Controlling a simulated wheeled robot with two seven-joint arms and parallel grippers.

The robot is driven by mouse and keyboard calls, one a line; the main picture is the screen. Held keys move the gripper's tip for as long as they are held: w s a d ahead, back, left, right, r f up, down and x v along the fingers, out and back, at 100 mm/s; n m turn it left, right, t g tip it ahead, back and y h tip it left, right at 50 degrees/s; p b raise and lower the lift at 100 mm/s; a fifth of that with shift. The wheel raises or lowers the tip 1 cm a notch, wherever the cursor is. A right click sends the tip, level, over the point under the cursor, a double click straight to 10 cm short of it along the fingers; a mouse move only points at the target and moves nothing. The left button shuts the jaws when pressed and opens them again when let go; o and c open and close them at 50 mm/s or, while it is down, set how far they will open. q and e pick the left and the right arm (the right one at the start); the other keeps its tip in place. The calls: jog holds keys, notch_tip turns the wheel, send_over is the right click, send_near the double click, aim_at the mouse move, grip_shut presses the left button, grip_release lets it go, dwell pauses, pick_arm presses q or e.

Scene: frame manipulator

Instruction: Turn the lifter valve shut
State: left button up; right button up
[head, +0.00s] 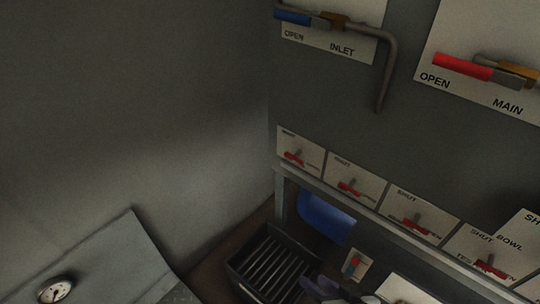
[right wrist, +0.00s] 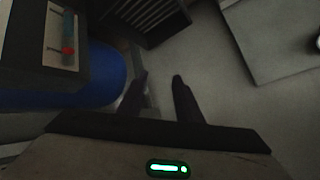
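Several small white valve plates with red handles line the lower edge of the grey panel in the head view, one of them a middle plate (head: 418,214) marked SHUT. I cannot read a lifter label on any plate. A separate small plate with a red-tipped lever (head: 355,264) sits lower down; a similar lever (right wrist: 68,48) shows at the upper left of the right wrist view. My right gripper (head: 335,291) is at the bottom edge of the head view, below the valve row. In the right wrist view its fingers (right wrist: 160,82) are apart with nothing between them. My left gripper is not seen.
A blue cylinder (head: 325,218) is under the panel. A dark slatted crate (head: 272,264) stands on the floor. The blue INLET handle (head: 293,17) and red MAIN handle (head: 463,67) are above. A grey surface with a gauge (head: 56,290) is at lower left.

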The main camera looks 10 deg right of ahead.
jog(key=w+d+r+m+t+b, duration=0.1)
jog(key=w+r+m, duration=0.1)
jog(key=w+m, duration=0.25)
jog(key=w+d+r+m+t+b, duration=0.1)
jog(key=w+d+r+m+b, duration=0.15)
jog(key=w, duration=0.35)
jog(key=m+t+y+b, duration=0.2)
jog(key=m+t+b, duration=0.1)
jog(key=m, duration=0.8)
send_near(297, 161)
jog(key=b+x, duration=0.1)
jog(key=x, duration=0.9)
jog(key=shift+w+b, duration=0.1)
jog(key=shift+b, duration=0.2)
grip_shut()
